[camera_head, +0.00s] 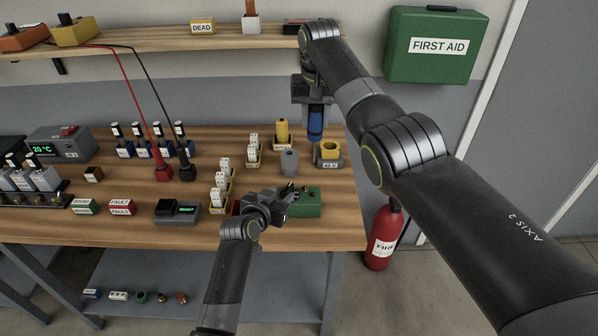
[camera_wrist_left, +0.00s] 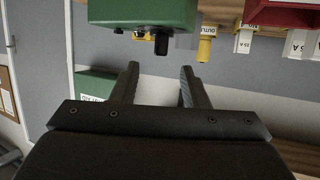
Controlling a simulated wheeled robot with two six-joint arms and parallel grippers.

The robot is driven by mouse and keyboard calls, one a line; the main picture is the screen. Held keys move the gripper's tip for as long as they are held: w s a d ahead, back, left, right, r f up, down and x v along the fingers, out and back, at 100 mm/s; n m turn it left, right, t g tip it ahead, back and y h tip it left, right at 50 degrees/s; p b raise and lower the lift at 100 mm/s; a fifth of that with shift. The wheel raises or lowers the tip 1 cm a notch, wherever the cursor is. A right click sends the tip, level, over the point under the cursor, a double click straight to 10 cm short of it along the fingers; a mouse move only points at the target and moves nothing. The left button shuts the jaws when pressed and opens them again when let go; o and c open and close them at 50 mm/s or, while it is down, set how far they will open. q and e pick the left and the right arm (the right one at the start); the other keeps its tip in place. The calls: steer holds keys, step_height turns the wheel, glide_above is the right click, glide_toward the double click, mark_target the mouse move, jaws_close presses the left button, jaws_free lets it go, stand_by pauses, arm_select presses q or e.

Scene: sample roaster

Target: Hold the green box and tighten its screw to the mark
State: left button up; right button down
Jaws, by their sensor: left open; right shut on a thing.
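The green box (camera_head: 307,204) sits on the bench near its right front edge. In the left wrist view the green box (camera_wrist_left: 140,12) is at the top, with a dark round stub (camera_wrist_left: 161,44) projecting from it; I cannot make out a mark. My left gripper (camera_head: 291,192) is beside the green box at its left, partly hiding it. In the wrist view its fingers (camera_wrist_left: 158,85) are apart with nothing between them. My right gripper (camera_head: 314,98) points down above the back right of the bench, shut on a blue-handled tool (camera_head: 315,123). The tool's lower end is hard to see.
A yellow-topped holder (camera_head: 328,151), a grey knob-like piece (camera_head: 289,162) and racks of white blocks (camera_head: 222,182) stand behind the green box. A red box (camera_head: 237,208) is partly behind my left gripper. A shelf (camera_head: 150,38) runs above.

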mark_target(290, 184)
arm_select(q)
steer(key=shift+x, duration=4.9)
steer(key=shift+c, duration=0.4)
jaws_close()
jaws_free()
steer(key=shift+r, duration=0.25)
steer(key=shift+d, duration=0.1)
jaws_close()
